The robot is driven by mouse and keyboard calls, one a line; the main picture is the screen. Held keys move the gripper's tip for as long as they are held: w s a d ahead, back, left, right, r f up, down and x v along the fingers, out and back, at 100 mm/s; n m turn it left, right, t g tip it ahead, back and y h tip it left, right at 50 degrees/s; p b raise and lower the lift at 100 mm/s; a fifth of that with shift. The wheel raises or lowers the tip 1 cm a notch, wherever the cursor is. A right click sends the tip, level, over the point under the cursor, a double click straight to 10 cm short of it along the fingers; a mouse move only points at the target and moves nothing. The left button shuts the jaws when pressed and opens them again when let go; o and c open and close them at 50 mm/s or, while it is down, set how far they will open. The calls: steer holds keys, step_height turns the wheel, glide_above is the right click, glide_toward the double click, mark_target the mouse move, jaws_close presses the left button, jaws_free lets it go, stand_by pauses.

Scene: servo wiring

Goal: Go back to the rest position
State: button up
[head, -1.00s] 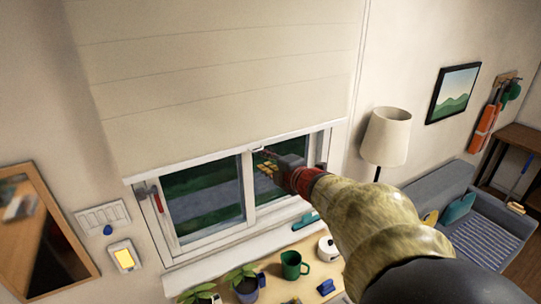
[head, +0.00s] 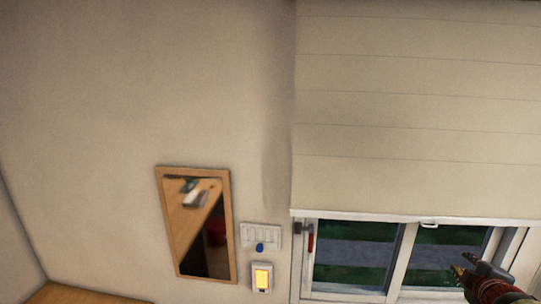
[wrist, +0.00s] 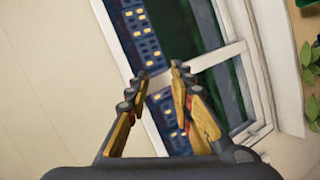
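My gripper (head: 466,264) is at the lower right of the head view, in front of the window. In the wrist view its two yellow-and-black fingers (wrist: 161,70) lean inward, with a clear gap between the tips and nothing held. The window (head: 398,262) has a white frame and shows behind the fingers in the wrist view too. Most of my arm is outside the head view.
A pale blind (head: 400,120) hangs over the upper window. A switch panel (head: 260,236), a small device with a yellow screen (head: 262,277) and a wood-framed mirror (head: 163,215) are on the wall. A plant (wrist: 309,75) edges the wrist view. The left wall is bare.

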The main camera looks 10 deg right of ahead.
steer(key=s+d+f+m+g+h+b, duration=0.1)
steer(key=s+f+m+g+b, duration=0.1)
steer(key=s+f+m+g, duration=0.35)
steer(key=s+a+f+m+y+b, duration=0.1)
steer(key=s+a+f+m+b, duration=0.35)
steer(key=s+a+f, duration=0.2)
steer(key=s+a+f+y+b, duration=0.1)
steer(key=a+f+b, duration=0.4)
steer(key=a, duration=0.5)
steer(key=s+a+f+y+b, duration=0.2)
steer(key=a+f+b, duration=0.3)
steer(key=a, duration=0.5)
steer(key=s+a+f+y+b, duration=0.1)
steer(key=a+f+y+b, duration=0.2)
steer(key=a+f+b, duration=0.2)
steer(key=a+b, duration=0.3)
steer(key=a, duration=0.3)
steer(key=shift+s+f+n+y, duration=0.3)
steer(key=shift+s+f+y, duration=0.1)
steer(key=shift+c, duration=0.2)
